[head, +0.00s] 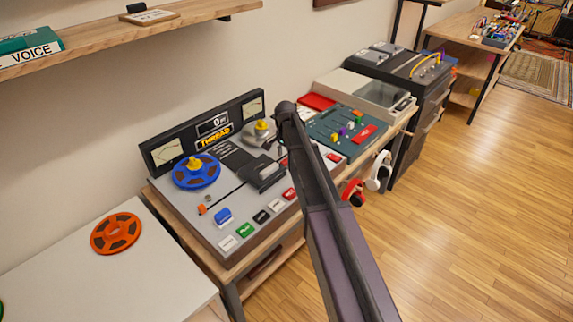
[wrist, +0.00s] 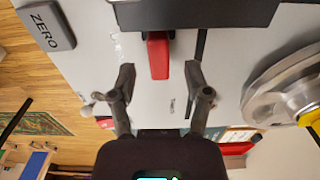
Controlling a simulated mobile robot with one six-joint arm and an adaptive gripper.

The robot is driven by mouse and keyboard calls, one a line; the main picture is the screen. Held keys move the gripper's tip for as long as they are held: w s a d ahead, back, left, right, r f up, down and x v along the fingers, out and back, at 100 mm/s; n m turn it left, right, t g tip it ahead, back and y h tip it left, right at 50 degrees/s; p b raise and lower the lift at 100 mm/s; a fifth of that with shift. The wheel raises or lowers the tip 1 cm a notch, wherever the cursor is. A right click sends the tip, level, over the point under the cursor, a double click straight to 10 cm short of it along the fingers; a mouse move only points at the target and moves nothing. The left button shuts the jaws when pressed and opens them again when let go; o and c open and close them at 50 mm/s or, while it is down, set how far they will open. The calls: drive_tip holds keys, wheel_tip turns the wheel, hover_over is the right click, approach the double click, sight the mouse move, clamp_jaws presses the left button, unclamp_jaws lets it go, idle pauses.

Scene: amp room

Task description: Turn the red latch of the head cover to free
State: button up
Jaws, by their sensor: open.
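The head cover (wrist: 195,12) is a dark block at the top of the wrist view. The red latch (wrist: 158,55) sticks out from its edge towards my gripper. My gripper (wrist: 158,80) is open and empty, with one finger on each side of the latch's line and clear gaps to both. The latch's free end lies about level with the fingertips. I cannot tell the height of the fingers over the deck. In the head view the head cover (head: 264,174) sits mid-deck on the tape machine (head: 226,205). My arm hides the gripper there.
A silver reel hub (wrist: 285,95) with a yellow centre is close to the right finger. A grey ZERO button (wrist: 46,25) is at upper left. The blue reel (head: 196,171) sits on the deck. An orange reel (head: 116,233) lies on the white table at left.

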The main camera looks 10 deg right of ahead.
drive_tip(key=shift+f+b, duration=0.8)
drive_tip(key=shift+f, duration=0.25)
clamp_jaws()
drive_tip(key=shift+d, duration=0.1)
